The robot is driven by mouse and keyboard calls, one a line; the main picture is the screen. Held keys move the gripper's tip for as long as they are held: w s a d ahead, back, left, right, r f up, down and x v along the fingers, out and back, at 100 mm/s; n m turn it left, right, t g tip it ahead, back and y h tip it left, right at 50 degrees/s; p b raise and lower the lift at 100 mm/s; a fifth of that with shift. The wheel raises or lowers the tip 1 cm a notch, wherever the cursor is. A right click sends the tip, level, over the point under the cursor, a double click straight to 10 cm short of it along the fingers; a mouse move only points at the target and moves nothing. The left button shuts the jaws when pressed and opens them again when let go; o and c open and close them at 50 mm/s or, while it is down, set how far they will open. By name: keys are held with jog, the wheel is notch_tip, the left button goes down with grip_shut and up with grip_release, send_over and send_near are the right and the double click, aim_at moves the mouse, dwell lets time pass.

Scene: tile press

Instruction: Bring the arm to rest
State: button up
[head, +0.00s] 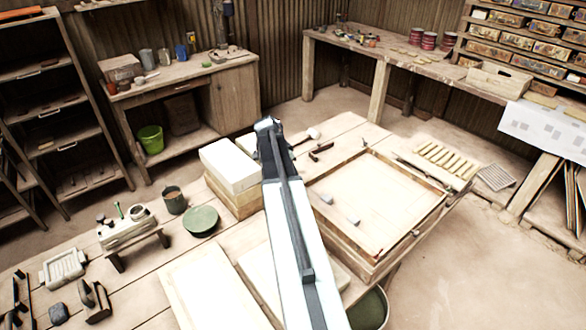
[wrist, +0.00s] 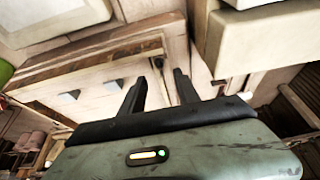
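My arm reaches forward over the near workbench (head: 135,290), from the bottom middle of the head view up to my gripper (head: 268,126). The gripper is small at the far end of the arm, and its fingers cannot be made out clearly there. In the wrist view my gripper (wrist: 160,77) shows two dark fingers standing apart. I see nothing held between them. Wooden furniture with small grey pieces on it shows beyond the fingers, in a tilted view. My arm hides part of the bench top under it.
White blocks (head: 229,166) are stacked just left of the arm. A wooden-framed tray (head: 375,268) lies to the right, with a hammer (head: 320,150) behind it. A green bowl (head: 200,220) and a tin (head: 174,200) stand left. Open floor (head: 470,270) lies at the right.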

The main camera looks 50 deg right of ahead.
jog(key=shift+a+r, duration=0.3)
jog(key=shift+r, duration=0.35)
jog(key=shift+w, duration=0.1)
